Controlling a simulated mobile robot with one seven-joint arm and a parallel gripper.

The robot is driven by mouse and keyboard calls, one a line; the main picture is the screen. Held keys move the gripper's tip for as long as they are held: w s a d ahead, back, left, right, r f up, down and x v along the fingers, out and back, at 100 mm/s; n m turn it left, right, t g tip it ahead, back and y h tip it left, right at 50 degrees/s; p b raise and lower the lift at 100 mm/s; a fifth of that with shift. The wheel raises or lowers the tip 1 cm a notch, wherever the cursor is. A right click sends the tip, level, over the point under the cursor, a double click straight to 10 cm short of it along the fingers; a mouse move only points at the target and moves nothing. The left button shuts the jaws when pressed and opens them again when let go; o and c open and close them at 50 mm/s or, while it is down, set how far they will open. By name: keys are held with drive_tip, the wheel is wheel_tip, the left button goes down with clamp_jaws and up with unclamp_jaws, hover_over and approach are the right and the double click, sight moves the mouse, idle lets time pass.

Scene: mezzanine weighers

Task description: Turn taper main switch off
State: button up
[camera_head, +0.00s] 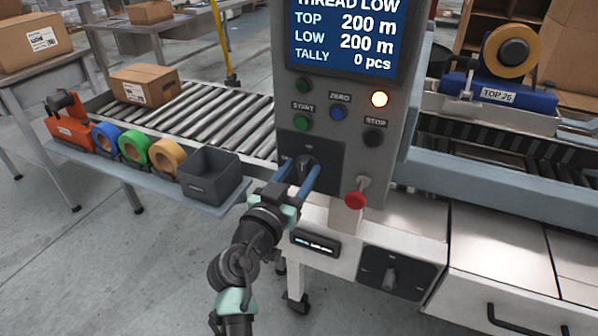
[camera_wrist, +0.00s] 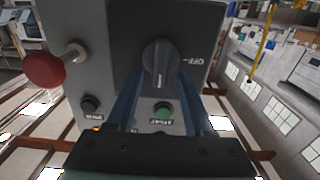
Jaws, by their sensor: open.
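The main switch is a dark round rotary knob (camera_head: 304,163) on a black plate, low on the grey control panel. In the wrist view the knob (camera_wrist: 160,58) has its grip bar lying up and down, with an "OFF" label to its right, off the bar's line. My gripper (camera_head: 299,166) is at the switch with its two blue fingers apart. In the wrist view the fingers (camera_wrist: 158,82) reach along both sides of the knob; whether they touch it I cannot tell. The lit screen (camera_head: 345,35) reads 200 m and 0 pcs.
A red mushroom button (camera_head: 356,200) sticks out right of the switch. Green START (camera_head: 302,123), blue ZERO (camera_head: 338,112) and black STOP (camera_head: 373,138) buttons sit above. A second rotary switch (camera_head: 390,279) is lower right. A shelf (camera_head: 150,184) with tape rolls and a grey bin (camera_head: 210,176) stands left.

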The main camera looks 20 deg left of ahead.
clamp_jaws()
drive_tip(key=shift+n, duration=0.3)
idle(0.3)
drive_tip(key=n, duration=0.3)
drive_tip(key=shift+a+f+n, duration=0.15)
drive_tip(key=shift+a+n, duration=0.15)
drive_tip(key=shift+a+f+n+p, duration=0.2)
drive_tip(key=shift+n+p, duration=0.25)
drive_tip(key=shift+n, duration=1.8)
drive_tip(key=shift+a+f+n+p, duration=0.1)
drive_tip(key=shift+f+n+p, duration=0.25)
drive_tip(key=shift+n, duration=1.95)
drive_tip(key=shift+a+f+n+p, duration=0.15)
drive_tip(key=shift+n+p, duration=0.35)
drive_tip(key=shift+n, duration=1.75)
